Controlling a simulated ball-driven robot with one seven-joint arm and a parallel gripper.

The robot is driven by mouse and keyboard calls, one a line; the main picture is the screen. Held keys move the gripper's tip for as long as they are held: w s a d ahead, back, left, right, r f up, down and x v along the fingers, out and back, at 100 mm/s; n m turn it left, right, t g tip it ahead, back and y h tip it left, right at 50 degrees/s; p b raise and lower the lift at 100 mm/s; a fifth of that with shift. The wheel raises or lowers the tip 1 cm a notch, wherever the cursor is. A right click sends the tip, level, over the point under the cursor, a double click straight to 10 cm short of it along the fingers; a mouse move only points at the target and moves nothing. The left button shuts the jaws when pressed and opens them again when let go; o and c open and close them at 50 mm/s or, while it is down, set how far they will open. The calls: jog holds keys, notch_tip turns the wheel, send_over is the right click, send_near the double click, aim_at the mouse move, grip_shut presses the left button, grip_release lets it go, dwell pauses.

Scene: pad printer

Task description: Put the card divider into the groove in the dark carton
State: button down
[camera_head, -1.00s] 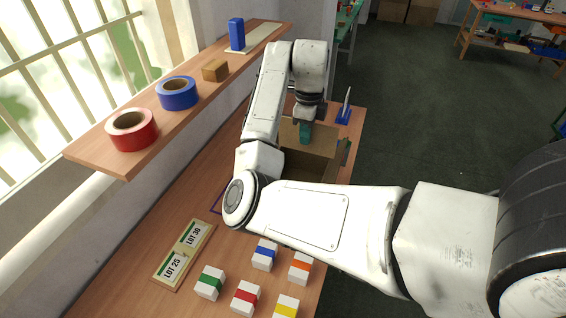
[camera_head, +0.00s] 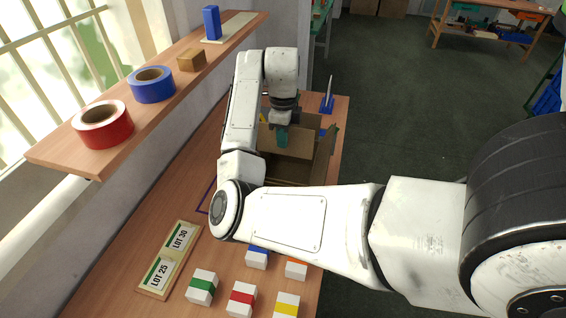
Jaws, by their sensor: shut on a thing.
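The carton (camera_head: 324,143) stands open on the bench in the head view, with a dark brown inside and tan walls. My gripper (camera_head: 283,138), with teal fingers, points down over the carton. It is shut on a flat tan card that I take to be the card divider (camera_head: 299,142). The card is upright at the carton's far part. My arm hides the carton's near left side. The groove is not visible, and I cannot tell whether the card's lower edge is inside the carton.
A blue stand (camera_head: 328,98) is behind the carton. Several colour-banded white boxes (camera_head: 241,298) and a LOT sign board (camera_head: 168,261) lie at the bench's near end. A wall shelf (camera_head: 60,155) with red tape (camera_head: 103,126) and blue tape (camera_head: 151,85) runs along the left.

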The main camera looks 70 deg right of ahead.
notch_tip(320, 180, down, 8)
jog(key=b, duration=0.2)
jog(key=shift+r+b, duration=0.2)
jog(key=shift+b, duration=0.1)
jog(key=shift+f+b, duration=0.9)
jog(key=shift+f, duration=1.25)
jog(key=shift+f, duration=0.15)
jog(key=shift+f+b, duration=0.3)
jog(key=shift+f, duration=0.05)
jog(key=shift+f+b, duration=0.55)
jog(key=shift+f, duration=0.55)
